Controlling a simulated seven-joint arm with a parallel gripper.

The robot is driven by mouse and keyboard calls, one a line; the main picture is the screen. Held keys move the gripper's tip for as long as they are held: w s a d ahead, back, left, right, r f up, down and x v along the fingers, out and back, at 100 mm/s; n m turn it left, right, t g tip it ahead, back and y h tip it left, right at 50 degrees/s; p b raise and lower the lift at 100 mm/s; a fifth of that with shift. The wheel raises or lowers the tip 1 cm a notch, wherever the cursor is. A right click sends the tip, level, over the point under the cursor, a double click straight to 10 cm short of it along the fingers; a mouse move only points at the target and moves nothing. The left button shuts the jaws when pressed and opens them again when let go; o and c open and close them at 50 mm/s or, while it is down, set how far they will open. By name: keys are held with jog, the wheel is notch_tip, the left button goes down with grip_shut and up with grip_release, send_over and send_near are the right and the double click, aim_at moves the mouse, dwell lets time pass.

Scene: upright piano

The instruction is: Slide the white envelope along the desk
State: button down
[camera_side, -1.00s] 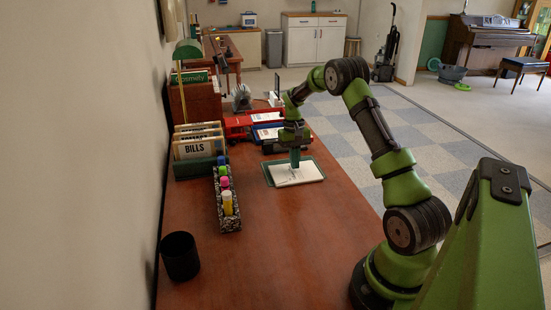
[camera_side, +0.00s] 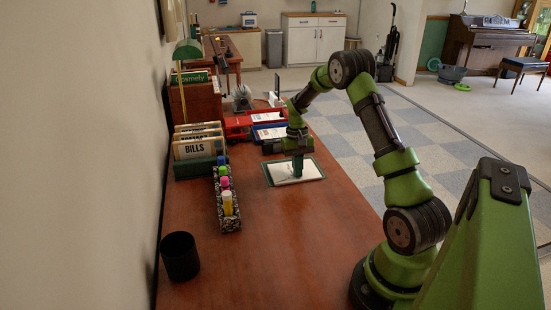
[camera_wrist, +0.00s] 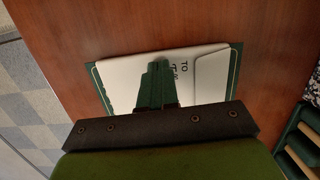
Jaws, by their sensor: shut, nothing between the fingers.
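The white envelope (camera_side: 308,170) lies flat on the brown desk (camera_side: 280,235), on a slightly larger dark green mat (camera_side: 268,176) whose rim shows around it. In the wrist view the envelope (camera_wrist: 211,65) shows printed letters and a flap edge at the right. My gripper (camera_side: 298,175) points straight down over the envelope, with its fingers together and nothing held. In the wrist view the fingertips (camera_wrist: 158,65) are over the envelope's middle. Whether they press on it or hover just above I cannot tell.
A marker box (camera_side: 227,205) and a bills sorter (camera_side: 197,148) stand left of the mat. A red tray (camera_side: 238,125) and a blue tray (camera_side: 268,132) lie behind. A black cup (camera_side: 180,256) is at the front left. The desk in front of the mat is clear.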

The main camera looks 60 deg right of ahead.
jog(key=shift+w+d+f, duration=0.2)
jog(key=shift+w+d, duration=0.2)
jog(key=shift+d, duration=0.05)
jog(key=shift+w+d+f, duration=0.2)
jog(key=shift+w+d, duration=0.2)
jog(key=shift+d, duration=0.05)
jog(key=shift+r, duration=0.1)
jog(key=shift+r, duration=0.6)
notch_tip(320, 180, up, 16)
jog(key=w+d, duration=0.2)
jog(key=s+a+r+n+t+h, duration=0.1)
jog(key=s+a+r+t, duration=0.15)
jog(key=a, duration=0.75)
jog(key=s+a+r+t, duration=0.2)
jog(key=s+a, duration=0.1)
jog(key=a, duration=0.7)
jog(key=s+a+r+n+t+y, duration=0.1)
jog(key=s+a+r+n+t, duration=0.1)
jog(key=s+a, duration=0.9)
jog(key=a+n+t, duration=0.1)
jog(key=a+t, duration=0.1)
jog(key=a, duration=0.1)
jog(key=shift+s+a+y, duration=0.15)
jog(key=shift+a+y, duration=0.15)
jog(key=shift+a, duration=0.05)
